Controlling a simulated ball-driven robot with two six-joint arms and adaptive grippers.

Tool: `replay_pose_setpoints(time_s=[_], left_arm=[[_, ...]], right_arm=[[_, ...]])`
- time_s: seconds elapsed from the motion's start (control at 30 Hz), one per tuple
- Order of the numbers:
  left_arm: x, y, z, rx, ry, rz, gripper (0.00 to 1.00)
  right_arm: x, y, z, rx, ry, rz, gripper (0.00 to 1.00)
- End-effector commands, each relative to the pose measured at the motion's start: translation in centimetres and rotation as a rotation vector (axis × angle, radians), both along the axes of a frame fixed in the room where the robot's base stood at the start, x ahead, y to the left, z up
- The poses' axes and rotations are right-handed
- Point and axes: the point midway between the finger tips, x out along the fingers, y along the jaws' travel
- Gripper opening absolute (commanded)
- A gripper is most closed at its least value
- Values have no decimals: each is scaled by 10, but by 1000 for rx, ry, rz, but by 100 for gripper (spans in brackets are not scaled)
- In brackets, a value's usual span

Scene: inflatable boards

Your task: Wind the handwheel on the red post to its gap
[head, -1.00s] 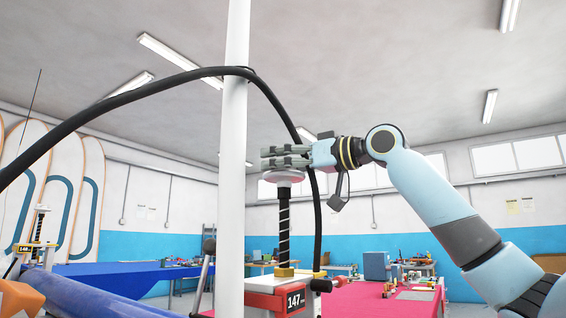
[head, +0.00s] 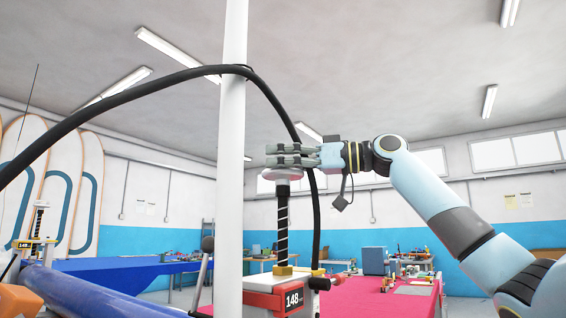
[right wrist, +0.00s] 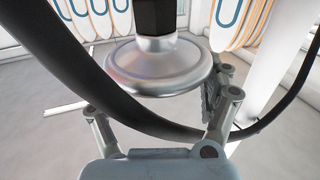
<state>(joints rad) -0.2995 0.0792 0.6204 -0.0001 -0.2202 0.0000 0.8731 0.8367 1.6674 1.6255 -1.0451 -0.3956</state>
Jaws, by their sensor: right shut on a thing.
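The red post (head: 262,300) stands at the bottom centre of the head view, with a dark readout (head: 293,299) showing 148. A black threaded screw (head: 283,225) rises from it, with a pale round handwheel (head: 280,174) on top. In the right wrist view the handwheel (right wrist: 160,68) is a shiny grey disc with a black hexagonal part above it. My right gripper (head: 285,156) is at the handwheel's top, shut on it. In the wrist view its fingers (right wrist: 165,115) lie at either side of the wheel, tips partly hidden. My left gripper is not in view.
A white pole (head: 232,150) stands just left of the handwheel. A thick black hose (head: 130,95) arches over and hangs close by my right gripper. A red table (head: 355,298) is behind; a blue table (head: 130,272) is at left, near a similar small post (head: 38,225).

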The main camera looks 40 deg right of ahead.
Motion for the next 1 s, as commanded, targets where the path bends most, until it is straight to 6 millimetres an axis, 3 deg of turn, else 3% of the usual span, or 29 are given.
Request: replay_pose_setpoints(time_s=[0.07,0.1,0.23,0.57,1.0], left_arm=[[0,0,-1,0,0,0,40],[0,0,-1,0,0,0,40],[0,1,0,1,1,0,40],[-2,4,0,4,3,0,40],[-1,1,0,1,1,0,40]], right_arm=[[1,0,-5,-4,10,1,49],[1,0,-5,-4,10,1,84],[1,0,-4,-3,8,1,100],[-2,-3,-2,-4,5,-2,100],[-45,-41,-5,-9,8,-3,100]])
